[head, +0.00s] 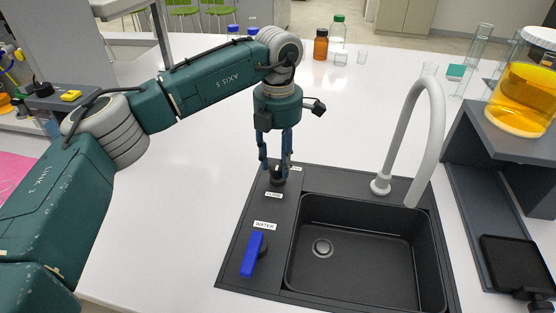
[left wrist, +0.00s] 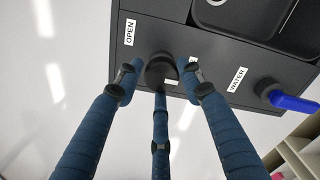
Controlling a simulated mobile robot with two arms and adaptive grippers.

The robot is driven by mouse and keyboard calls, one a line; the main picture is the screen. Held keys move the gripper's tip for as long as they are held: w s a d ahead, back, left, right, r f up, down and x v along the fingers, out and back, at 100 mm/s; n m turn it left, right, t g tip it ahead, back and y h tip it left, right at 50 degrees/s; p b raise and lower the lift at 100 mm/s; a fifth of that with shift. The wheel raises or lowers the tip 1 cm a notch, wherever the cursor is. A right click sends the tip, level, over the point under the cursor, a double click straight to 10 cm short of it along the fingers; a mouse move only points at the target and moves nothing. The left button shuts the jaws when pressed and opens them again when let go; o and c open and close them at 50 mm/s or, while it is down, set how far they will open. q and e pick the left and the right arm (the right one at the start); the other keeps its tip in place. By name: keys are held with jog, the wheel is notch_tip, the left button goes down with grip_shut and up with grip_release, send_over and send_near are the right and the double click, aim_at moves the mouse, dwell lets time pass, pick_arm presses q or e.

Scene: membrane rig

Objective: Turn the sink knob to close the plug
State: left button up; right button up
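The sink knob (head: 278,178) is a small round black knob on the dark panel left of the basin, between small white labels. In the left wrist view the knob (left wrist: 161,67) shows between my fingers, near the "OPEN" label (left wrist: 130,32); another label is mostly hidden by a finger. My left gripper (head: 275,167) points down at the knob. Its three blue fingers are spread, with visible gaps to the knob in the left wrist view (left wrist: 160,80); contact cannot be told. The round metal drain (head: 322,248) lies in the black sink (head: 365,240). My right gripper is not in view.
A blue water lever (head: 252,254) stands in front of the knob beside the "WATER" label. A tall grey faucet (head: 432,120) rises behind the basin. A jar of yellow liquid (head: 524,90) stands on a dark shelf at right. The white counter (head: 180,220) left of the sink is clear.

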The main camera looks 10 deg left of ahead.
aim_at(278, 164)
pick_arm(q)
jog(key=shift+o, duration=0.9)
notch_tip(278, 164, up, 12)
jog(key=shift+r, duration=0.1)
